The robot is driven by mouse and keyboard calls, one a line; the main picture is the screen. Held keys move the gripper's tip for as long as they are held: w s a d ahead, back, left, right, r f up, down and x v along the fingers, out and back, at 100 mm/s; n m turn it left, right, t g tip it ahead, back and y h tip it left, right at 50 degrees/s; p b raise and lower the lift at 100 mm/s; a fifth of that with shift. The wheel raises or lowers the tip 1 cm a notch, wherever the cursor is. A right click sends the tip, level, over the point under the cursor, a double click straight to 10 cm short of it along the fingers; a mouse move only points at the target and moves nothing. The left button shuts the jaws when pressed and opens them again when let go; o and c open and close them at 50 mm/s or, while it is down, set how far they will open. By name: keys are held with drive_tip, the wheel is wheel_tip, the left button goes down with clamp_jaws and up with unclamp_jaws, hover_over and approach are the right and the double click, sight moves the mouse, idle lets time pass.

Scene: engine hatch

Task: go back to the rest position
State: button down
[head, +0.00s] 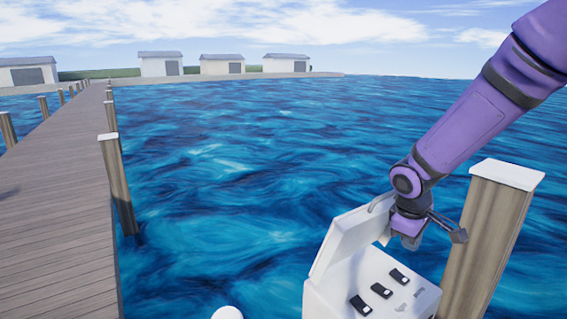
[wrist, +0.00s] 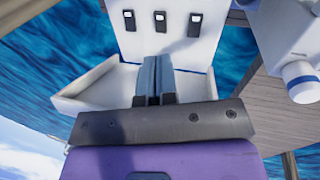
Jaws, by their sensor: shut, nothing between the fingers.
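My purple arm reaches in from the upper right of the head view. My gripper (head: 410,241) hangs just behind a white box (head: 345,293), beside its raised white lid (head: 343,238). In the wrist view my gripper (wrist: 155,62) has its two grey-blue fingers together, with nothing between them. The box's panel (head: 382,270) carries three black switches, which also show in the wrist view on the white panel (wrist: 143,42) beyond the fingertips. I cannot tell whether the fingers touch the box or lid.
A wooden post (head: 488,230) with a white cap stands close right of the box and my gripper. A plank dock (head: 65,200) with posts runs along the left. Open water (head: 230,180) fills the middle. A white fitting with a blue band (wrist: 300,80) is at right in the wrist view.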

drive_tip(key=s+r+m+t+y, duration=0.1)
drive_tip(key=s+r+m, duration=0.3)
drive_tip(key=s+r, duration=0.5)
drive_tip(key=s+d+r+m+t+y, duration=0.1)
drive_tip(key=s+r+m, duration=0.3)
drive_tip(key=s+r, duration=0.6)
drive_tip(key=s+t, duration=0.1)
drive_tip(key=s, duration=0.3)
drive_tip(key=shift+s+d+t, duration=0.2)
drive_tip(key=shift+s+t, duration=0.05)
drive_tip(key=shift+t, duration=0.05)
drive_tip(key=shift+r, duration=0.1)
